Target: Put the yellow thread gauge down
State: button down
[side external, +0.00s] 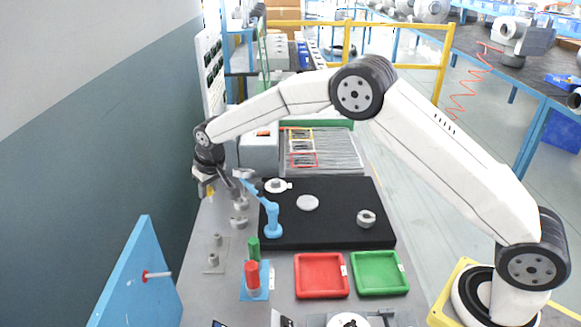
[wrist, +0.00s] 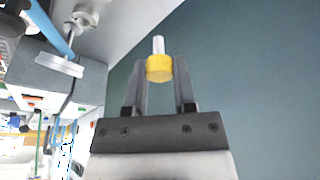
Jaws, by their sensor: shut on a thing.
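The yellow thread gauge (wrist: 159,68) has a yellow collar and a pale pin that points away from my wrist. In the wrist view it sits between the two fingertips of my gripper (wrist: 160,82), which is shut on it. In the side external view my gripper (side external: 205,184) hangs at the far left of the bench, by the wall. Only a small yellow patch of the gauge (side external: 211,191) shows there, partly hidden by the fingers. A red gauge (side external: 252,274) and a green gauge (side external: 253,249) stand upright around a blue plate (side external: 262,292) at the front left.
A black mat (side external: 330,228) carries a blue upright fixture (side external: 272,215) and round metal parts. A red tray (side external: 321,275) and a green tray (side external: 379,272) are in front, both empty. Metal fittings (side external: 239,222) stand near my gripper. A blue panel (side external: 136,280) rises at front left.

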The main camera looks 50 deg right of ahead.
aim_at(208, 188)
notch_tip(208, 188, up, 6)
jog(key=shift+f, duration=0.1)
jog(key=s+d+m, duration=0.1)
jog(key=s+d, duration=0.2)
jog(key=d, duration=0.4)
jog(key=s+d+r+m+h, duration=0.1)
jog(key=s+d, duration=0.2)
jog(key=d, duration=0.4)
jog(key=s+d+m, duration=0.2)
jog(key=s+d, duration=0.2)
jog(key=d, duration=0.3)
jog(key=s+d+f+m, duration=0.1)
jog(key=s+d, duration=0.3)
jog(key=s, duration=0.4)
jog(key=s+d+m+h, duration=0.15)
jog(key=s+d, duration=0.25)
jog(key=s, duration=0.4)
jog(key=s+d+f+m, duration=0.1)
jog(key=s+d+m, duration=0.1)
jog(key=s+d, duration=0.35)
jog(key=shift+g, duration=0.3)
jog(key=shift+s+a+f, duration=0.3)
jog(key=shift+f, duration=0.4)
jog(key=shift+s+a+f, duration=0.3)
jog(key=shift+f, duration=0.4)
jog(key=shift+s+a+f, duration=0.3)
jog(key=shift+f, duration=0.4)
